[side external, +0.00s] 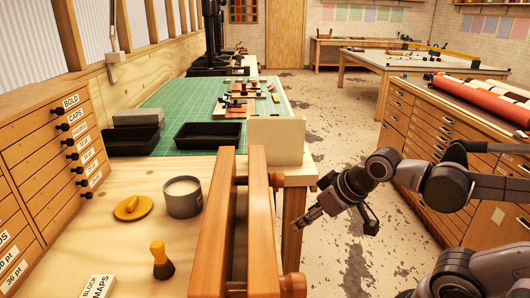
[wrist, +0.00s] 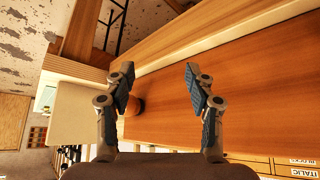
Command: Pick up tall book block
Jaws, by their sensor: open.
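A pale cream upright block (side external: 276,141), which looks like the tall book block, stands near the bench's right edge, just behind the wooden rails. A pale flat shape (wrist: 75,125) left of the fingers in the wrist view may be the same block; I cannot be sure. My gripper (side external: 338,216) is out over the floor, right of the bench and apart from the block. In the wrist view my gripper (wrist: 159,75) has its two fingers spread with nothing held between them.
Two long wooden rails (side external: 232,225) stand up along the bench front. A drawer cabinet (side external: 430,130) stands right.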

